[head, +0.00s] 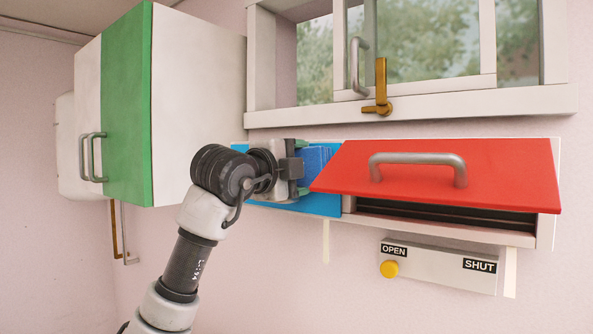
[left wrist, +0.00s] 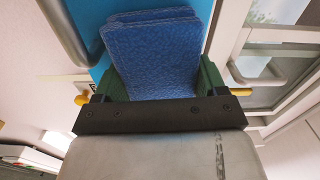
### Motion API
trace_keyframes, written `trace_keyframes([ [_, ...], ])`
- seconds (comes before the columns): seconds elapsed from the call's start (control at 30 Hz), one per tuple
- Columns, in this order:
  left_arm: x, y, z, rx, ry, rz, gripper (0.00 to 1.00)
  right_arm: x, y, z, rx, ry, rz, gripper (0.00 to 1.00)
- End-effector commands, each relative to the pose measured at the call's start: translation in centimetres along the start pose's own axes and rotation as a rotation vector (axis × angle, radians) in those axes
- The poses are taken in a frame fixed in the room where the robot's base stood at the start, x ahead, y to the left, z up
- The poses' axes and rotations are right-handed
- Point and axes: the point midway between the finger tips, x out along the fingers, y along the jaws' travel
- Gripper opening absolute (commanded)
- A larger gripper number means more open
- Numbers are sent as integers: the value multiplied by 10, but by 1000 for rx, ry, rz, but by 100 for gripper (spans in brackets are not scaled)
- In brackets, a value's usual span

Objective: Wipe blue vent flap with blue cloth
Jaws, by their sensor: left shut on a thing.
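The blue vent flap (head: 322,208) lies along the wall below the window, largely hidden behind my left arm and gripper. My left gripper (head: 303,164) is in front of it, shut on the folded blue cloth (head: 317,160). In the left wrist view, the cloth (left wrist: 155,55) sits between the green fingers of the gripper (left wrist: 162,80), with the light blue flap (left wrist: 92,14) behind it. The cloth overlaps the flap in both views; I cannot tell whether they touch. My right gripper is out of view.
A red flap (head: 420,168) with a grey handle stands tilted open just right of the cloth. Below it is a panel (head: 440,268) marked OPEN and SHUT with a yellow knob (head: 389,269). A green-and-white cabinet (head: 126,110) hangs at the left; a window (head: 420,45) is above.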

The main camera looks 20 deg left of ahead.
Motion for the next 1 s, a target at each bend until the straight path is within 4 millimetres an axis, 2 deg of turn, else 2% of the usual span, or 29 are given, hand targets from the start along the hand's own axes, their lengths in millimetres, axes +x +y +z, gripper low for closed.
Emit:
trace_keyframes([
  [0.3,2,-2,28,-3,-4,2,53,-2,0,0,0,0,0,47],
  [0.57,2,-2,37,-1,-3,3,53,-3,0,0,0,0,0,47],
  [0.83,1,-5,60,-3,-4,2,53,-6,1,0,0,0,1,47],
  [1.0,1,-5,67,-2,-3,2,53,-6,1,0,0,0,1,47],
])
